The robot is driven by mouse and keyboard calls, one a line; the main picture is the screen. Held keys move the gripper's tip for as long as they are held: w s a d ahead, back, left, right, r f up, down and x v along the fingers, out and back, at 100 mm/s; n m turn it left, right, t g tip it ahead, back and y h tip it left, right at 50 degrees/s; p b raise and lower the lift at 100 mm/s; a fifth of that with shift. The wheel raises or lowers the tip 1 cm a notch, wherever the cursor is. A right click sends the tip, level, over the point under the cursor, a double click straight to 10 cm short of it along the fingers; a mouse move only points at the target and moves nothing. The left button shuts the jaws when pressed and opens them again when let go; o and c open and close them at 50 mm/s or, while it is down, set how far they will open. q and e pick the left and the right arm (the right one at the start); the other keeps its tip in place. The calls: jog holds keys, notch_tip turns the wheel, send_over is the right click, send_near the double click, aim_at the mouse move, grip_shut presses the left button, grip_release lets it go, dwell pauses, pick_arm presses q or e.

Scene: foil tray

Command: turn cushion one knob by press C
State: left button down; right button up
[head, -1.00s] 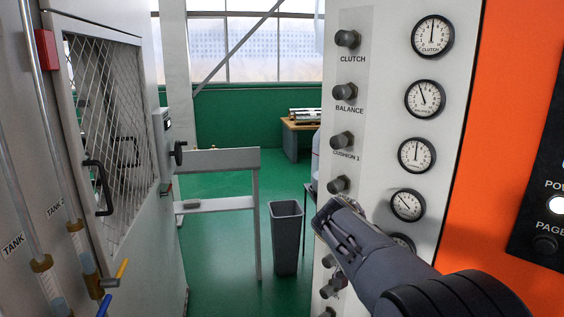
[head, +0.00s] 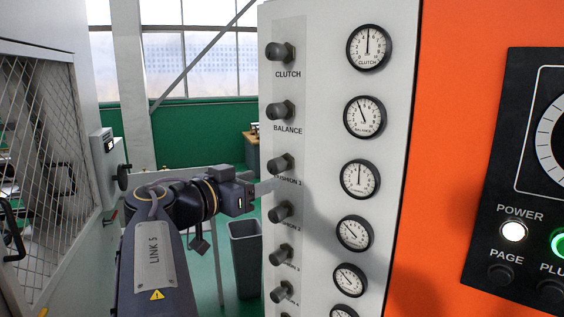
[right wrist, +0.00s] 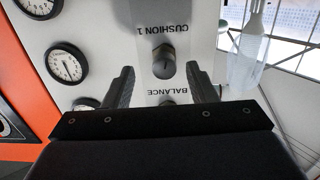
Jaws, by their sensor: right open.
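The cushion one knob (head: 280,165) is a dark grey knob on the white panel (head: 395,100), third from the top in the head view. In the right wrist view the picture is upside down. There the cushion one knob (right wrist: 163,70) shows between the two spread fingers of my right gripper (right wrist: 161,80). The gripper is open and neither finger visibly touches the knob. The fingers' depth relative to the knob is hard to tell. My left gripper is not in view.
The balance knob (head: 281,111) is just above and the cushion two knob (head: 280,212) just below. Gauges (head: 360,179) line the panel's right side. A mesh-door cabinet (head: 40,150) stands at left. A grey bin (head: 245,258) is on the green floor behind.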

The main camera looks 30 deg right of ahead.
aim_at(272, 166)
jog(key=shift+w+a+r+t+h, duration=0.1)
jog(key=shift+r+t+h, duration=0.05)
jog(key=shift+r, duration=0.3)
jog(key=shift+w+a+r+t+h, duration=0.1)
jog(key=shift+r+t+h, duration=0.05)
jog(key=shift+r, duration=0.25)
jog(key=p+x, duration=0.2)
jog(key=x, duration=0.4)
jog(key=shift+d, duration=0.15)
jog(key=shift+w+d+f+p, duration=0.1)
jog(key=shift+w+d+p, duration=0.05)
jog(key=shift+d+p, duration=0.25)
jog(key=c, duration=1)
